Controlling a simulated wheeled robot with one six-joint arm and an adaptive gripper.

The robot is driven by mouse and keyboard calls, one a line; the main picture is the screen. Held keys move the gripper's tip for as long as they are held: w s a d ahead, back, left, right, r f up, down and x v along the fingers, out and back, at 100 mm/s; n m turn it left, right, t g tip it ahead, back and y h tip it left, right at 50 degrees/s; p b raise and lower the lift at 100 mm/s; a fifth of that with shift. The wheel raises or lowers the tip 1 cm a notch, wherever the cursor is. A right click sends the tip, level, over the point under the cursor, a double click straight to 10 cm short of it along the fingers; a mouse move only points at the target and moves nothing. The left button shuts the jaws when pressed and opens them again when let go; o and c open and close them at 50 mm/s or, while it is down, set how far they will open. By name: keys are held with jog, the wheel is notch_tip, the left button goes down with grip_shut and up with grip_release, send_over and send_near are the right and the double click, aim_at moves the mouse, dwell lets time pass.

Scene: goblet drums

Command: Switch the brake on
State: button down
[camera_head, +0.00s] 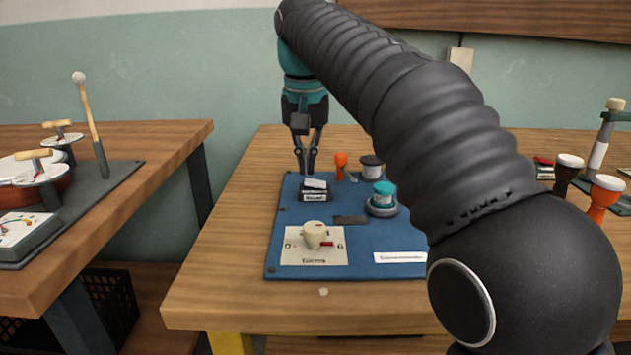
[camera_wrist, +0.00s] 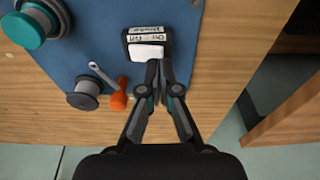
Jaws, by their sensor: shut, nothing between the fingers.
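The brake switch is probably the small black box with a white rocker (camera_head: 314,184) and a label on its front, on the blue panel (camera_head: 350,260). The box also shows in the wrist view (camera_wrist: 147,51), its label upside down and hard to read. Which way the rocker is tipped I cannot tell for sure. My gripper (camera_head: 306,171) points down just behind the box in the head view. Its fingertips are together and empty. In the wrist view my gripper (camera_wrist: 161,66) has its tips at the rocker's edge; whether they touch it is unclear.
On the panel are an orange lever (camera_head: 340,163), a black-sided round knob (camera_head: 371,167), a teal button (camera_head: 383,193) and a cream dial knob (camera_head: 314,234). Goblet-shaped drums (camera_head: 604,196) stand at the right. A second table (camera_head: 170,150) with gauges lies left, across a gap.

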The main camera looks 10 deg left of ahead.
aim_at(306, 181)
jog(key=shift+f+b, duration=0.55)
jog(key=shift+f, duration=0.4)
dwell(0.5)
jog(key=shift+r+p, duration=3.6)
jog(key=shift+p, duration=0.05)
jog(key=shift+s+f, duration=0.1)
